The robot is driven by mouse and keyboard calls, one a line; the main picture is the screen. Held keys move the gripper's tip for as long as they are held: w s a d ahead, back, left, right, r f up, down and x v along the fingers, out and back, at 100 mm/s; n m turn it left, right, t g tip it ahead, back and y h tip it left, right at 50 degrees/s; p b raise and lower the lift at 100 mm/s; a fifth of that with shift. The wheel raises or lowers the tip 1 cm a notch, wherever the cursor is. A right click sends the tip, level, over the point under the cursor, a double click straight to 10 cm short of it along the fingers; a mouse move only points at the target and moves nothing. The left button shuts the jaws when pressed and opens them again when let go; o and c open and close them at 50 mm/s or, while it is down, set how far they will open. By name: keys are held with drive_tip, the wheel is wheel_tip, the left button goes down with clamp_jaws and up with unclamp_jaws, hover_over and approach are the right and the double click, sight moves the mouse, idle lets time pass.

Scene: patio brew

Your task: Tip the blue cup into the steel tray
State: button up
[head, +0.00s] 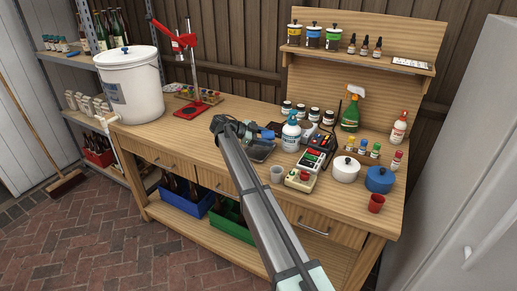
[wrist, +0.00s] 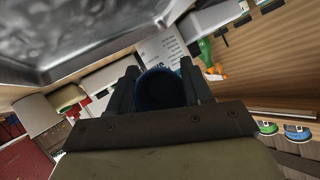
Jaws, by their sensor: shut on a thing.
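The blue cup (wrist: 160,88) sits between the two fingers of my gripper (wrist: 160,92) in the wrist view, with my gripper shut on it. In the head view a small blue part of the cup (head: 267,134) shows at the end of my gripper (head: 257,132), above the bench. The steel tray (head: 260,152) lies on the bench just below my gripper, partly hidden by my arm. The tray's grey metal (wrist: 80,35) fills the upper left of the wrist view. The cup's contents and exact tilt cannot be told.
A white spray bottle (head: 291,135) stands close right of my gripper. The bench's left front (head: 165,133) is clear.

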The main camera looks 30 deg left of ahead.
drive_tip(key=shift+d+g+y, duration=0.1)
drive_tip(key=shift+g+y, duration=0.2)
drive_tip(key=shift+y, duration=0.2)
drive_tip(key=shift+w, duration=0.1)
